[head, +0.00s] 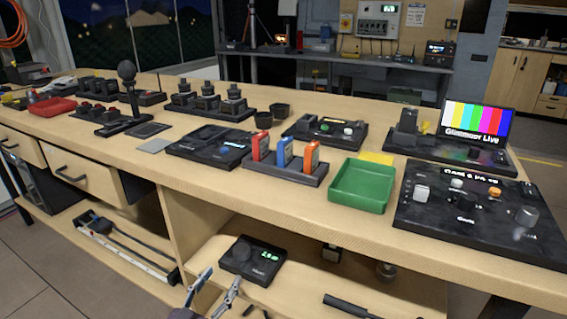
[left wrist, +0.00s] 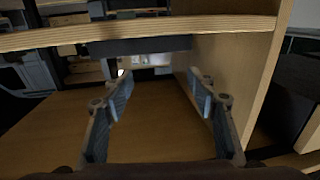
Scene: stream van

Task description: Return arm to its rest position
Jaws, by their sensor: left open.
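My left gripper (head: 214,290) is at the bottom of the head view, in front of the open shelf under the bench. Its two fingers are apart with nothing between them. In the left wrist view the open fingers (left wrist: 158,92) point into a wooden compartment, with the bench top's edge (left wrist: 140,34) above them. My right gripper is not in view.
The bench top (head: 130,180) holds a green tray (head: 362,187), red and blue modules in a dark rack (head: 285,172), a black control panel (head: 480,212) and a colour-bar screen (head: 477,122). A dark device with a green display (head: 252,262) sits on the lower shelf (head: 310,283).

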